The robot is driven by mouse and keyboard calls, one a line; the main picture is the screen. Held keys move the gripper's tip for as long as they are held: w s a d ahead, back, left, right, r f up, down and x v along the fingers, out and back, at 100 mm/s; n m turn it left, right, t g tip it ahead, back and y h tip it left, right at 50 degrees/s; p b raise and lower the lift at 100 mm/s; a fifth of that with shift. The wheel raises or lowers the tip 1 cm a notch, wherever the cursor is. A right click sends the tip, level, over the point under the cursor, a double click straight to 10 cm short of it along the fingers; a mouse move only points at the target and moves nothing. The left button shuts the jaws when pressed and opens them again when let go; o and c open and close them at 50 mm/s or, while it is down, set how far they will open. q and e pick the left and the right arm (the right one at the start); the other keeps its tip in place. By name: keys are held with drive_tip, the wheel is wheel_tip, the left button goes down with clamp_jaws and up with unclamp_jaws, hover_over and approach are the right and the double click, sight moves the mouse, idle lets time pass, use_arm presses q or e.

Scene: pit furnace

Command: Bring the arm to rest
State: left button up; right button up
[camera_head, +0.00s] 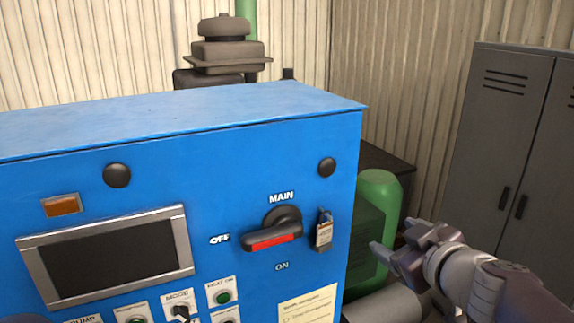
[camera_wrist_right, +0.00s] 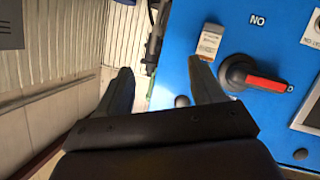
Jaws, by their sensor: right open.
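My right gripper (camera_head: 392,252) is open and empty, to the right of the blue control cabinet (camera_head: 200,120) in the head view. In the right wrist view, its two dark fingers (camera_wrist_right: 160,85) stand apart with nothing between them. The right finger overlaps the cabinet face near the padlock in that picture; I cannot tell any contact there, and in the head view the gripper is apart from the padlock (camera_head: 324,230). The black main switch (camera_head: 275,236) has a red-marked handle, which lies roughly level beside OFF. It also shows in the right wrist view (camera_wrist_right: 240,75). My left gripper is not in view.
A dark screen (camera_head: 110,258) and several buttons are on the cabinet front. A green rounded machine (camera_head: 378,195) stands behind my right gripper. Grey lockers (camera_head: 505,140) stand at the right, before a corrugated wall (camera_head: 400,70).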

drive_tip(key=s+d+f+m+g+h+b, duration=0.25)
drive_tip(key=f+b, duration=0.25)
drive_tip(key=f, duration=0.8)
drive_tip(key=s+d+f+m+g+h+b, duration=0.2)
drive_tip(key=d+f+m+g+h+b, duration=0.15)
drive_tip(key=f, duration=0.85)
drive_tip(key=s+a+f+g+y+b, duration=0.1)
drive_tip(key=s+a+f+g+b, duration=0.1)
drive_tip(key=f, duration=0.5)
drive_tip(key=s+a+f+g+y+b, duration=0.1)
drive_tip(key=s+a+f+g+b, duration=0.1)
drive_tip(key=a+f+b, duration=0.3)
drive_tip(key=s+a+f+g+y+b, duration=0.2)
drive_tip(key=s+a+f+b, duration=0.1)
drive_tip(key=f, duration=0.7)
drive_tip(key=shift+s+a+f+b, duration=0.25)
drive_tip(key=shift+s+b, duration=0.3)
drive_tip(key=shift+b, duration=0.45)
